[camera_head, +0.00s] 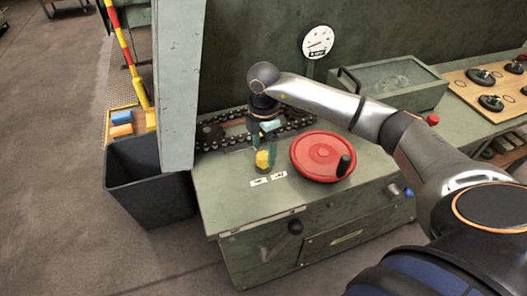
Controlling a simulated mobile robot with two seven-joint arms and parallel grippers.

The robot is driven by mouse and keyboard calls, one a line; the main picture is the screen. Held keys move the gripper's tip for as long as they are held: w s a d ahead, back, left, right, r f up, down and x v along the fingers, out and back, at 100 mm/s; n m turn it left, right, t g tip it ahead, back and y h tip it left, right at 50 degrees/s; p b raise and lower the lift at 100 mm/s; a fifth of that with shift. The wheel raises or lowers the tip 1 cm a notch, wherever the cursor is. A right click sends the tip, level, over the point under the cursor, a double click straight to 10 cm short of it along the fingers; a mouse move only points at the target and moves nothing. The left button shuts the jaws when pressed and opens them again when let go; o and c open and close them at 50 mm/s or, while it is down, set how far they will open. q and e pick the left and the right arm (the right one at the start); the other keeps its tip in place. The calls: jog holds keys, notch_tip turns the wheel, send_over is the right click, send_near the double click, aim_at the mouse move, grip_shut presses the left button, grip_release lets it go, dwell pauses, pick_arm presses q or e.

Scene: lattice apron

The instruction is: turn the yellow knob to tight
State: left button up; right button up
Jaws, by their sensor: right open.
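The yellow knob (262,160) sits on the top of the green bench (215,203), just behind two small white labels (268,179) too small to read. My right gripper (262,150) points down over the knob, with its fingers close around or just above it. I cannot tell whether the fingers touch the knob. The gripper is open. Part of the knob is hidden by the fingers. My left gripper is out of the picture.
A red handwheel (318,155) with a black grip stands right of the knob. A dark chain (215,130) lies behind. A grey post (178,90) and a black bin (150,190) are at left. A gauge (317,42) and a green box (395,82) stand behind my right arm.

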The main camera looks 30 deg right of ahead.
jog(key=shift+f, duration=0.9)
jog(key=shift+c, duration=0.2)
grip_shut()
